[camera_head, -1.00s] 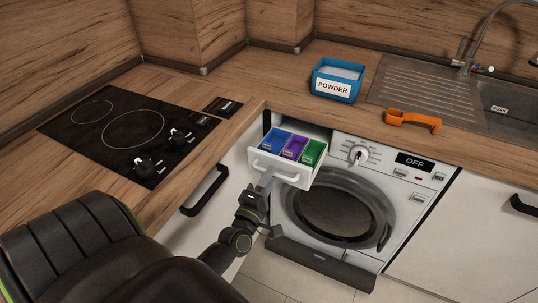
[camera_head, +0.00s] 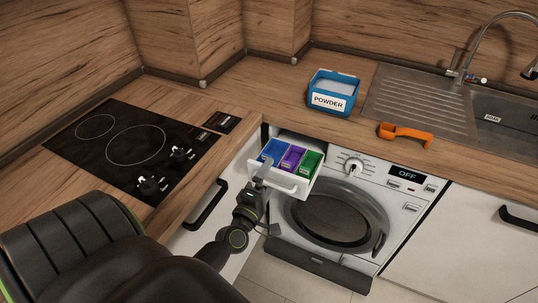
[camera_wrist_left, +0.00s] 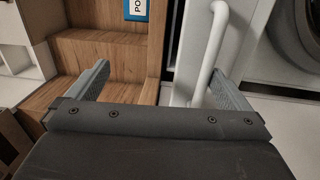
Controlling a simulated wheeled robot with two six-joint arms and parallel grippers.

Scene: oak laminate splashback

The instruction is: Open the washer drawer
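The washer drawer (camera_head: 257,182) is pulled out of the upper left of the washing machine (camera_head: 387,205), showing blue, purple and green compartments. Its white handle (camera_head: 283,189) is on the front. My left gripper (camera_head: 264,168) is at the left end of the drawer front, covering part of it. In the left wrist view the gripper (camera_wrist_left: 158,76) is open, its fingers wide apart. The white handle (camera_wrist_left: 211,50) shows there just beyond the right finger, not clamped. I cannot tell whether a finger touches the drawer. My right gripper is not in view.
A blue POWDER box (camera_head: 333,93) and an orange scoop (camera_head: 405,133) stand on the counter above the washer. The sink (camera_head: 500,115) is at the right and the cooktop (camera_head: 130,145) at the left. A black cupboard handle (camera_head: 207,204) is left of my gripper.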

